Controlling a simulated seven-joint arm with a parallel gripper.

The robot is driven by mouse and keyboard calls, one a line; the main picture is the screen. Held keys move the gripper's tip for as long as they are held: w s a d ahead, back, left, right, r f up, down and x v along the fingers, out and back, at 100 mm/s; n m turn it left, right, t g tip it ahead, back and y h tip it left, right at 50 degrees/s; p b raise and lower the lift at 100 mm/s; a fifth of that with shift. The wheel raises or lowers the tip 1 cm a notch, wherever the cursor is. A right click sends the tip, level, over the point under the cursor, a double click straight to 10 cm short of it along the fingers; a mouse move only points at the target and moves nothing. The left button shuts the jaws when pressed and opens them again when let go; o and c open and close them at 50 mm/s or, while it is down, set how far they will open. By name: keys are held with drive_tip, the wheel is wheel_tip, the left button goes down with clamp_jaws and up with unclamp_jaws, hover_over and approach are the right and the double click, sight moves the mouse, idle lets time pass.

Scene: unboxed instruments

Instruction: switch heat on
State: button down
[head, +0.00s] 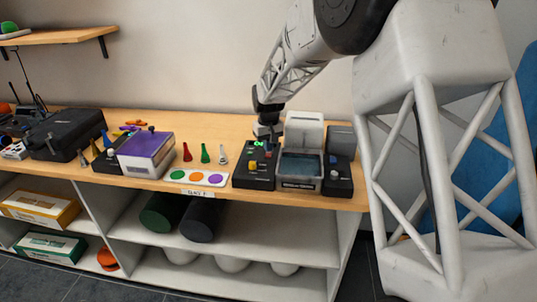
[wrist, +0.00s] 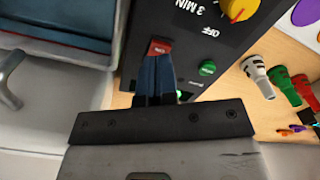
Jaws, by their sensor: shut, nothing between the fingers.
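A black control box (head: 255,168) stands near the right end of the bench, left of the grey water bath (head: 299,172). In the wrist view, the box's dark panel (wrist: 178,18) carries "OFF" and "3 MIN" lettering, a yellow knob (wrist: 240,8), a green round button (wrist: 207,68) and a small red switch (wrist: 159,46). My gripper (wrist: 156,66) is shut and empty, its blue-grey fingertips right at the red switch. I cannot tell whether they touch it. In the head view my gripper (head: 266,132) is over the back of the box. A green light (head: 259,143) shows there.
Several small coloured cones (head: 205,154) and a card with coloured dots (head: 196,177) lie left of the box. A purple-topped box (head: 146,154) stands farther left. A dark unit with a knob (head: 338,176) stands right of the bath.

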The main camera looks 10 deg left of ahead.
sight(268, 155)
drive_tip(key=shift+f, duration=1.25)
idle(1.1)
drive_tip(key=shift+r, duration=3.5)
